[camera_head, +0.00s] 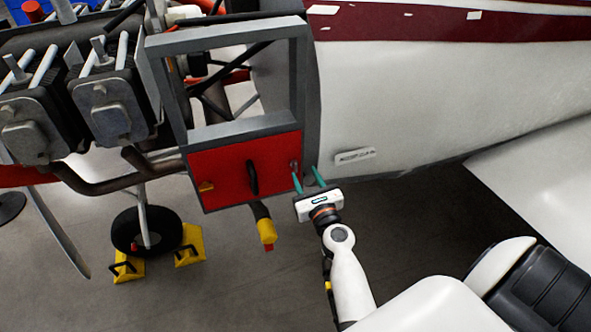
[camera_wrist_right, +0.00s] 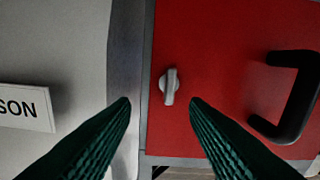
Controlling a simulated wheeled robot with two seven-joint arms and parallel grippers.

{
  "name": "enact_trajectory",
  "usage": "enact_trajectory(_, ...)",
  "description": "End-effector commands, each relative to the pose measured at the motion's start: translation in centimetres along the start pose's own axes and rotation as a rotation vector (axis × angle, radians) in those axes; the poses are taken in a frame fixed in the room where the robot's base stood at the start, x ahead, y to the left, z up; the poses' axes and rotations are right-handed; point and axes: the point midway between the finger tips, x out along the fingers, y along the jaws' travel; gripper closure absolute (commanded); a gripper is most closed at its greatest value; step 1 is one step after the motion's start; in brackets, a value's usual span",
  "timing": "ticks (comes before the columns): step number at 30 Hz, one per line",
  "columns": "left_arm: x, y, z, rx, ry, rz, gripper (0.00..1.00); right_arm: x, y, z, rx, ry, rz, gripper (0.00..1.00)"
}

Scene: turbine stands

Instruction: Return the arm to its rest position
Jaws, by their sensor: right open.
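My right gripper (camera_head: 309,180) is open and empty, with teal fingers pointing at the lower right corner of a red panel (camera_head: 228,172) on the aircraft's side. In the right wrist view its two fingers (camera_wrist_right: 160,118) stand apart, with a grey latch knob (camera_wrist_right: 169,87) seen ahead between them. The knob looks roughly upright, and the fingers do not appear to touch it. A black handle (camera_wrist_right: 290,100) sits on the red panel (camera_wrist_right: 215,60) to the right of the knob. My left gripper is not in view.
A grey frame (camera_head: 224,131) surrounds the panel, with engine cylinders (camera_head: 105,100) to its left. The white fuselage (camera_head: 440,100) is close on the right. A wheel (camera_head: 126,232) with yellow chocks (camera_head: 190,246) stands below left. The floor (camera_head: 430,225) around my right arm looks clear.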

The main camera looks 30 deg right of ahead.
Motion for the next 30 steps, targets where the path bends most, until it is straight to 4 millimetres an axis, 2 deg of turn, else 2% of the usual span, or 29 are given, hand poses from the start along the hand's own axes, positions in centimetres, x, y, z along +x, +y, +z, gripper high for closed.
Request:
enact_trajectory(1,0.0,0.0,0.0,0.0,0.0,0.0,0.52,-1.1,-1.4,1.1,0.033,-0.028,-0.006,0.59)
enact_trajectory(17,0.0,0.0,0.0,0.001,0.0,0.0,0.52,-1.0,-1.4,1.2,0.032,-0.029,-0.007,0.59)
enact_trajectory(22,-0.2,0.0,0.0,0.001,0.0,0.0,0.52,0.4,-1.4,1.1,0.033,-0.027,-0.006,0.59)
enact_trajectory(28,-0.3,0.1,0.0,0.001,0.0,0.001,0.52,4.3,-1.3,0.8,0.033,-0.02,-0.003,0.59)
enact_trajectory(30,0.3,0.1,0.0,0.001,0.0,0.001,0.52,4.2,-1.2,1.3,-0.108,-0.023,-0.005,0.59)
